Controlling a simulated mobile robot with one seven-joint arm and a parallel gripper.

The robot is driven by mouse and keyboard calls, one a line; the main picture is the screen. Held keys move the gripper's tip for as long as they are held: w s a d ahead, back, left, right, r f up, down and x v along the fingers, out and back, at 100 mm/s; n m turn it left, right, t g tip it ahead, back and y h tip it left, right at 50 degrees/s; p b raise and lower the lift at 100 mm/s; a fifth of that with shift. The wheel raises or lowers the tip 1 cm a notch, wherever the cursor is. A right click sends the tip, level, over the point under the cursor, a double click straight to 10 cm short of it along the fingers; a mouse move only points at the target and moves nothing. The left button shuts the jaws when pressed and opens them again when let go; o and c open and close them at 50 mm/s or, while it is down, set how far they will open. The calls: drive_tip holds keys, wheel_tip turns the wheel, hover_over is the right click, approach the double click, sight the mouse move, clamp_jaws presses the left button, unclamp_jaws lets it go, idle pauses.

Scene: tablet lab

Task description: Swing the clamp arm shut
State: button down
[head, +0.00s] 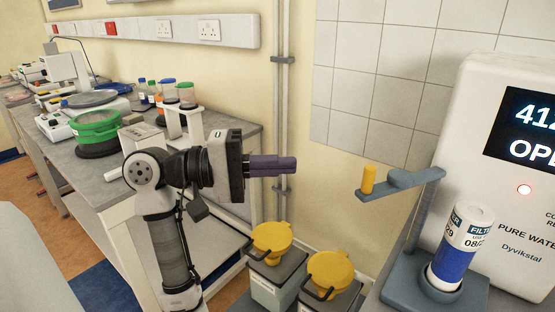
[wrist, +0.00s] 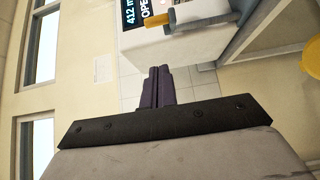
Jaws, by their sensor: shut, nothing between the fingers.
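The grey clamp arm (head: 415,177) sticks out to the left from the top of its grey post, with a yellow knob (head: 367,180) standing at its free end. It is swung away from the filter cartridge (head: 465,240), which stands upright in the grey base (head: 405,285). My gripper (head: 294,166) is shut and empty, with purple fingers pointing right. It is to the left of the knob, apart from it. In the wrist view, the fingers (wrist: 157,84) are together, and the yellow knob (wrist: 157,19) shows at the top, beyond them.
The white water unit (head: 510,190) with a lit screen reading "OPE…" and a red light stands behind the cartridge. Two bins with yellow lids (head: 328,270) stand below, between bench and clamp. A bench with a green-rimmed sieve (head: 97,128) and bottles is at left.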

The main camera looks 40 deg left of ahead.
drive_tip(key=w+d+p, duration=0.4)
drive_tip(key=d, duration=0.5)
drive_tip(key=shift+s+f, duration=0.1)
